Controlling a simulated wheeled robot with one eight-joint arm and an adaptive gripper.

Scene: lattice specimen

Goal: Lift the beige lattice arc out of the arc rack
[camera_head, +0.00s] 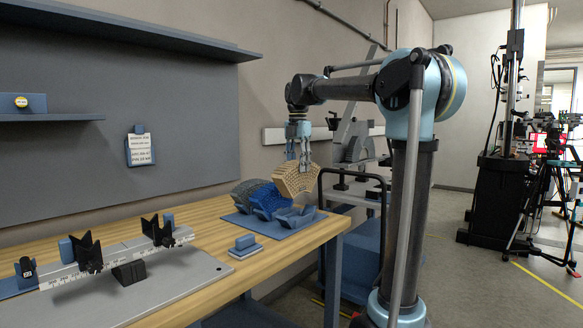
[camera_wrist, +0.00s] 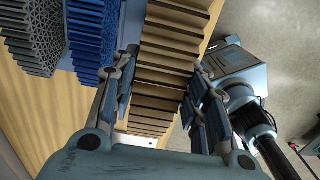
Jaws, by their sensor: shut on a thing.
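The beige lattice arc (camera_head: 297,180) is held between the fingers of my gripper (camera_head: 299,157), above the right end of the arc rack (camera_head: 297,217). In the head view it looks raised clear of the rack's empty right-hand cradle. In the wrist view the beige arc (camera_wrist: 166,70) runs between my two fingers (camera_wrist: 163,78), which close on its sides. Its lower part is partly hidden by the gripper there.
A blue lattice arc (camera_head: 268,198) and a dark grey one (camera_head: 244,192) sit in the rack to the left. A cart (camera_head: 355,240) is behind, to the right.

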